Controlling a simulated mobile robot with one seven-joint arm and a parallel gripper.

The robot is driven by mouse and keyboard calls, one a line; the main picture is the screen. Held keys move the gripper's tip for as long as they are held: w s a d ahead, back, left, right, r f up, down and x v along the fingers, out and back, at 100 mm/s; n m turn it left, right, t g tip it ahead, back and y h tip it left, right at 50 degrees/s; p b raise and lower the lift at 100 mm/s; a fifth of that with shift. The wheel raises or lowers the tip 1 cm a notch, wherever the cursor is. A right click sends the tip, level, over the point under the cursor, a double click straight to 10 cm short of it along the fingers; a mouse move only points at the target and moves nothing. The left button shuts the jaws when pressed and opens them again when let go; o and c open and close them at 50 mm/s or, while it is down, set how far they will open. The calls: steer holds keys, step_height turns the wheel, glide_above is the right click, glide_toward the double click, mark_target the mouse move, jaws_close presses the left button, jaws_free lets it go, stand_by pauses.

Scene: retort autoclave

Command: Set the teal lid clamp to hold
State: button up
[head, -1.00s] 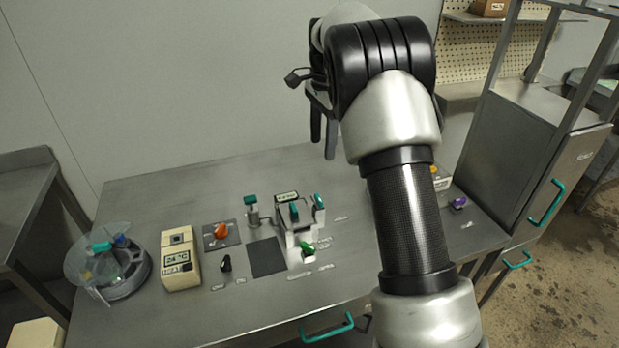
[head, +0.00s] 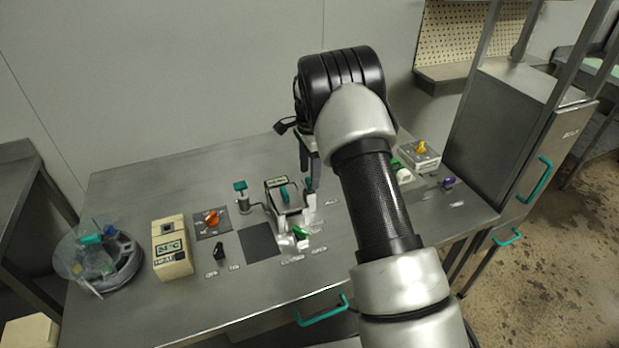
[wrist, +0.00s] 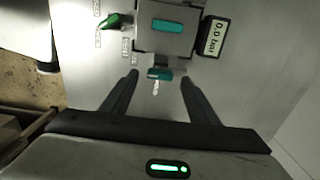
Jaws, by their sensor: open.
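The teal lid clamp (wrist: 160,73) shows in the wrist view at the near side of the grey lidded chamber (wrist: 178,42), which has a teal bar handle on its lid. A small pale label sits beside the clamp; its text is too small to read. My gripper (wrist: 159,81) is open, with one finger on each side of the clamp in the picture and nothing held. I cannot tell how far the fingers are above it. In the head view my gripper (head: 311,178) is at the right side of the chamber (head: 284,197), partly hiding the clamp.
A green lever (head: 300,232) stands in front of the chamber. A teal-topped post (head: 241,194), orange knob (head: 211,218), black switch (head: 219,251) and cream temperature box (head: 171,247) are to the left. A yellow-knobbed box (head: 421,154) is at the right. The bench front is clear.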

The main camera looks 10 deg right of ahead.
mark_target(308, 183)
steer(key=shift+f, duration=1.25)
steer(key=c, duration=1.1)
steer(key=shift+o, duration=0.3)
